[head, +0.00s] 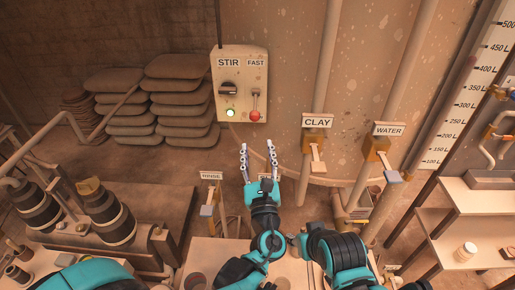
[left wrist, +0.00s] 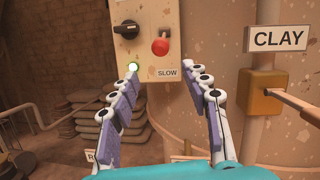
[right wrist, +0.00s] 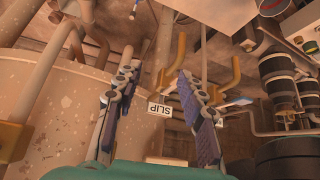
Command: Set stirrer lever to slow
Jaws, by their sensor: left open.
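The stirrer lever (head: 254,114) has a red knob and sits on the right half of a cream control box (head: 239,58), below the FAST label (head: 255,62). In the left wrist view the red knob (left wrist: 160,46) is above the SLOW label (left wrist: 167,72), with a gap between them. I cannot tell its exact setting. My left gripper (head: 258,146) is open and empty, below the box and apart from the lever. Its spread fingers (left wrist: 165,85) frame the box's lower part. My right gripper (right wrist: 150,85) is open and empty in the right wrist view.
A black STIR knob (head: 229,90) and a lit green lamp (head: 231,112) are left of the lever. CLAY (head: 317,122) and WATER (head: 389,129) valves stand to the right. A SLIP sign (right wrist: 160,109) hangs beyond my right fingers. Sacks (head: 160,100) are stacked at left.

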